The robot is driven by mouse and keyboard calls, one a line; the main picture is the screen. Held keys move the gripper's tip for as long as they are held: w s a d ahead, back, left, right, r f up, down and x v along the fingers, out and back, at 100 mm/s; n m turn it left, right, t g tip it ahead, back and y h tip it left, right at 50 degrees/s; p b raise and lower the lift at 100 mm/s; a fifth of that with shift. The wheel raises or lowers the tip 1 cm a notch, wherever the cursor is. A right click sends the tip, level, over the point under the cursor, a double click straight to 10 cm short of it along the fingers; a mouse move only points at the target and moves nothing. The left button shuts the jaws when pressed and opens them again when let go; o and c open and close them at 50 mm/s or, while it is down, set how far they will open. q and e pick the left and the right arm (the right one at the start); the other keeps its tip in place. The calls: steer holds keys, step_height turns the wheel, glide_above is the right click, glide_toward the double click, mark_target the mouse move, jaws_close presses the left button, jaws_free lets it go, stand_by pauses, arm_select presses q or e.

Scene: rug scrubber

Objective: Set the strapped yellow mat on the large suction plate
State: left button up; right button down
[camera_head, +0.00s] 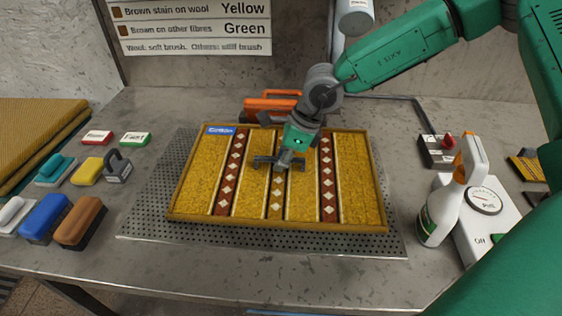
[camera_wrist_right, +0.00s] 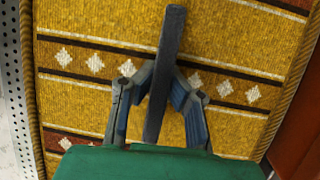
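The yellow mat (camera_head: 210,170) has red-brown stripes with white diamonds and a blue label at its far left corner. It lies flat over the large perforated suction plate (camera_head: 150,215), whose margin shows on several sides. I cannot tell whether the mat touches the plate or hangs just above it. My right gripper (camera_head: 281,161) is over the mat's middle. In the right wrist view its fingers (camera_wrist_right: 162,82) close on both sides of a dark strap bar (camera_wrist_right: 172,35) above the mat (camera_wrist_right: 90,95). My left gripper is out of view.
An orange-handled tool (camera_head: 270,105) stands behind the mat. A spray bottle (camera_head: 440,212) and a gauge box (camera_head: 488,215) are close on the right. Brushes (camera_head: 80,222), small blocks and a folded yellow rug (camera_head: 35,130) occupy the left. The front table strip is clear.

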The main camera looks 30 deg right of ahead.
steer(key=shift+s+a+r, duration=0.1)
steer(key=shift+a+r, duration=0.2)
steer(key=shift+a, duration=0.55)
steer(key=shift+d+f, duration=0.35)
steer(key=shift+d, duration=0.25)
steer(key=shift+a+f, duration=0.2)
steer(key=shift+a, duration=0.25)
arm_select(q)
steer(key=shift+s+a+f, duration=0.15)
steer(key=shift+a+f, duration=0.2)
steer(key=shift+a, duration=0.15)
arm_select(e)
steer(key=shift+f, duration=0.1)
steer(key=shift+d, duration=0.1)
steer(key=c, duration=1.6)
jaws_free()
steer(key=shift+d+f, duration=0.1)
steer(key=shift+c, duration=0.2)
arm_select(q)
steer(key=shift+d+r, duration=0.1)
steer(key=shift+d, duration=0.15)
arm_select(e)
steer(key=shift+d, duration=0.15)
